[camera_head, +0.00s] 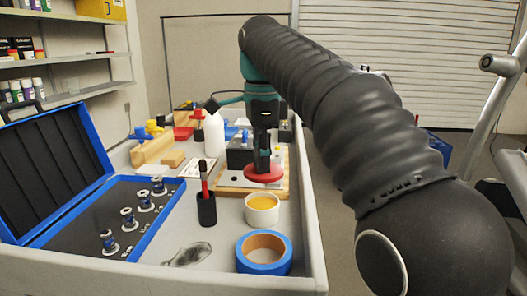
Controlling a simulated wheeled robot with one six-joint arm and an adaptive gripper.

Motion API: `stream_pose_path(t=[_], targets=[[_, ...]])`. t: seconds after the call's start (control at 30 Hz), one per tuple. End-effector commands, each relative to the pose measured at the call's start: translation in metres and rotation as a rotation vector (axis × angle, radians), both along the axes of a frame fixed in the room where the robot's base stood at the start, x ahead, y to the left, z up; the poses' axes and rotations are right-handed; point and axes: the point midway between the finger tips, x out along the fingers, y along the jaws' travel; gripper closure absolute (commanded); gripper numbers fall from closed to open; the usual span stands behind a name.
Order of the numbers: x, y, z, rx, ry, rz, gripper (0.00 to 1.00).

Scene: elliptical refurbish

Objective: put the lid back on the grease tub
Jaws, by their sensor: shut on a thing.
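The grease tub (262,216) is a small white tub with yellow grease inside. It stands open and upright on the bench, behind the roll of blue tape. My gripper (263,166) points down and is shut on a round red lid (264,175). The lid is behind and above the tub in the picture, over the edge of a wooden board (284,189). The fingertips are partly hidden behind the lid's top and I cannot tell its exact height.
A roll of blue tape (264,262) lies in front of the tub. A black cup (207,212) with a red-handled brush stands to its left. An open blue case (72,230) fills the left. A white bottle (214,136) stands farther back. The bench's right edge is close.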

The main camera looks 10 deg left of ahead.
Motion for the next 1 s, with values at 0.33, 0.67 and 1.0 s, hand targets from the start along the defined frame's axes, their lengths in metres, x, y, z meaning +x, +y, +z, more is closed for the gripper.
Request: stream_pose_path(t=[0.33,0.67,1.0], targets=[[0.000,-0.001,-0.034,-0.001,0.002,-0.002,1.00],[0.001,-0.002,-0.054,0.000,0.001,-0.004,1.00],[0.001,-0.002,-0.058,0.000,0.000,-0.004,1.00]])
